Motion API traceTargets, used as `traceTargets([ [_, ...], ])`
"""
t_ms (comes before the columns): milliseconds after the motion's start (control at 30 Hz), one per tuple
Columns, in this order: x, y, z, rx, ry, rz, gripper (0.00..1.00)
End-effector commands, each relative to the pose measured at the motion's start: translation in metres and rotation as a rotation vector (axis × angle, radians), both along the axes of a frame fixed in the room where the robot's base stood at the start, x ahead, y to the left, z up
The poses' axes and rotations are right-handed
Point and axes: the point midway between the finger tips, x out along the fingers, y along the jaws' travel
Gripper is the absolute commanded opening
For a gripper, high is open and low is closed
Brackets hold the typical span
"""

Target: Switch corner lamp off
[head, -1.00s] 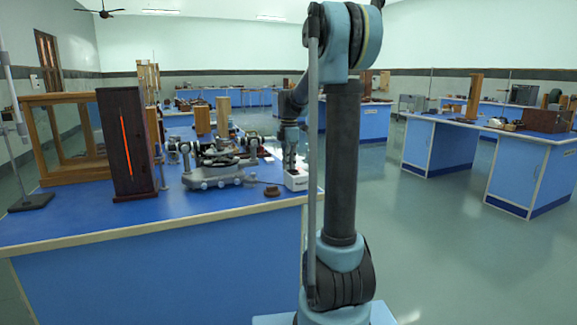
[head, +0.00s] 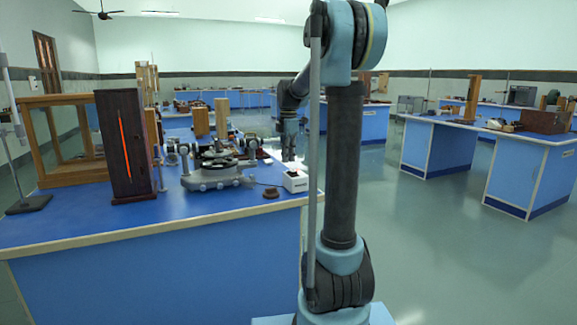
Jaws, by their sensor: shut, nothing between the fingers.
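A tall dark wooden lamp housing (head: 137,160) stands on the blue bench at left, and its vertical slit (head: 123,142) glows orange. A small white box (head: 296,182) sits at the bench's right corner. A small dark red part shows on its top, too small to make out its position. I cannot tell whether this box is the switch of the glowing lamp. My gripper (head: 289,158) is shut and empty, pointing down just above the white box, with a gap between them.
A grey spectrometer (head: 217,172) stands left of the white box. A small brown block (head: 271,193) lies beside it near the bench edge. A wood-framed glass case (head: 62,140) stands behind the lamp housing. Open floor lies to the right.

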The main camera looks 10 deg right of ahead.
Motion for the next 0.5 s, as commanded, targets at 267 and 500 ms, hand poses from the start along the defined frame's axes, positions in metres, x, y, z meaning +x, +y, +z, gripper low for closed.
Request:
traceTargets([
  [267,0.007,0.002,0.052,0.0,0.0,0.0,0.0],
  [500,0.012,0.005,0.088,0.0,0.0,0.002,0.0],
])
